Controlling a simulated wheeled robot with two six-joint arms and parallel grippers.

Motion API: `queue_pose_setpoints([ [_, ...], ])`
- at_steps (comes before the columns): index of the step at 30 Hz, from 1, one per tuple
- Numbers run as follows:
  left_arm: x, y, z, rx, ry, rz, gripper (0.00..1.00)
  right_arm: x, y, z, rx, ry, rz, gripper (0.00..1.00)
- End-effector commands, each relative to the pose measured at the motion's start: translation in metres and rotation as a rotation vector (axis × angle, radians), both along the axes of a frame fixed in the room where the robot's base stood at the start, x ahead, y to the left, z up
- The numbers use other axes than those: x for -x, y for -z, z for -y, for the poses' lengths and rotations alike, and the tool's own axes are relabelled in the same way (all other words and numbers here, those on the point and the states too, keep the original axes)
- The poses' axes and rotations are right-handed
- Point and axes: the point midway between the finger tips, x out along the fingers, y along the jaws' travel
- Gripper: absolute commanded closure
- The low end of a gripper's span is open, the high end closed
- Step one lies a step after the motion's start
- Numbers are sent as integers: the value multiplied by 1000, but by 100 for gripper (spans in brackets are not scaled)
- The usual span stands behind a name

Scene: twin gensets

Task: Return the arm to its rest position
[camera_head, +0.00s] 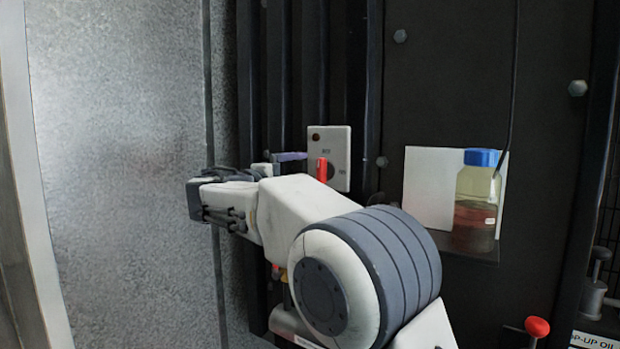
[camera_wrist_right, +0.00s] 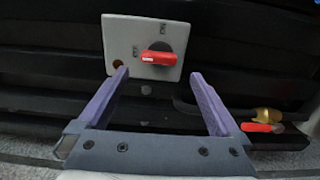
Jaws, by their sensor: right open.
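My right arm (camera_head: 310,215) reaches in from the lower right of the head view. Its purple fingertips (camera_head: 290,156) show just left of a grey switch box (camera_head: 341,145); the rest of the gripper is mostly hidden by the wrist. In the right wrist view my right gripper (camera_wrist_right: 160,82) is open and empty. Its two purple fingers point toward the switch box (camera_wrist_right: 120,40). The box's red rotary handle (camera_wrist_right: 163,57) lies roughly level there, beyond and between the fingertips, with no contact visible. The red handle also shows in the head view (camera_head: 321,169). My left gripper is not in view.
A blue-capped bottle (camera_head: 476,200) with dark red liquid stands on a small shelf before a white card (camera_head: 425,185). A red knob (camera_head: 537,326) is at lower right. A brass fitting (camera_wrist_right: 266,116) with a red lever (camera_wrist_right: 257,127) lies right of the fingers in the wrist view.

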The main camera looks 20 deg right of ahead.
Motion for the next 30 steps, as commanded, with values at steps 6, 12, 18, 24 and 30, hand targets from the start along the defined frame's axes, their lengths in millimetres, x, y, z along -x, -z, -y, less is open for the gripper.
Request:
queue_pose_setpoints([
  [6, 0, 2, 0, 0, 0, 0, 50, 14, 0, -18, -1, 0, -1, 0],
  [12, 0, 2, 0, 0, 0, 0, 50, 16, 0, -20, -1, 1, -1, 0],
  [18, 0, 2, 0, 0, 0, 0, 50, 17, 5, -20, -14, -5, -16, 0],
  [24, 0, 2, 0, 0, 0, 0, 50, 52, 81, -38, -215, -87, -228, 0],
  [30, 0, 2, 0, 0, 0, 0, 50, 144, 196, -74, -556, -163, -534, 0],
])
